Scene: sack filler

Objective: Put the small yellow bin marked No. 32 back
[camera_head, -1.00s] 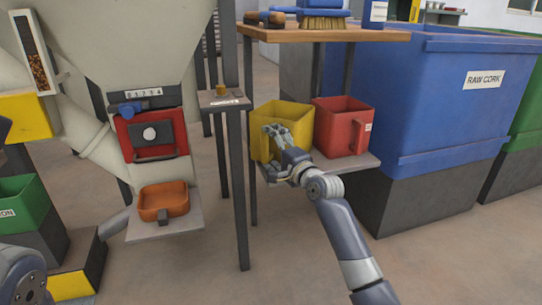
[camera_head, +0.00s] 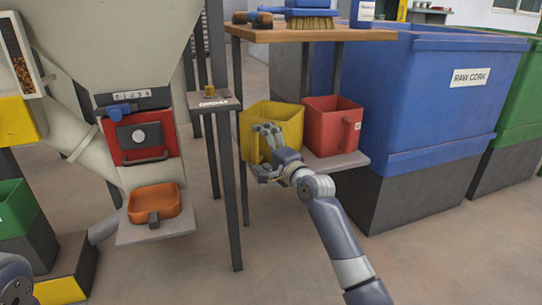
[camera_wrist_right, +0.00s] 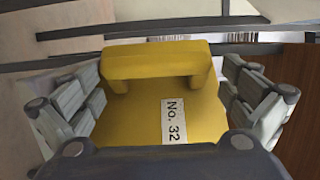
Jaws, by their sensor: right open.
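The small yellow bin (camera_head: 285,119) stands on a low grey shelf, left of a red bin (camera_head: 333,126). In the right wrist view the yellow bin (camera_wrist_right: 125,123) shows its handle (camera_wrist_right: 155,60) and a white label reading "No. 32" (camera_wrist_right: 174,120). My right gripper (camera_head: 267,133) is at the near side of the yellow bin, in front of its handle side. In the right wrist view its fingers (camera_wrist_right: 160,103) are spread to the left and right of the handle, with visible gaps. My left gripper is out of view.
A wooden table (camera_head: 300,34) with brushes is above the shelf. A dark post stand (camera_head: 214,101) is left of the bin. The filler machine holds an orange tray (camera_head: 154,203). A big blue raw cork bin (camera_head: 425,100) stands at right. The floor in front is open.

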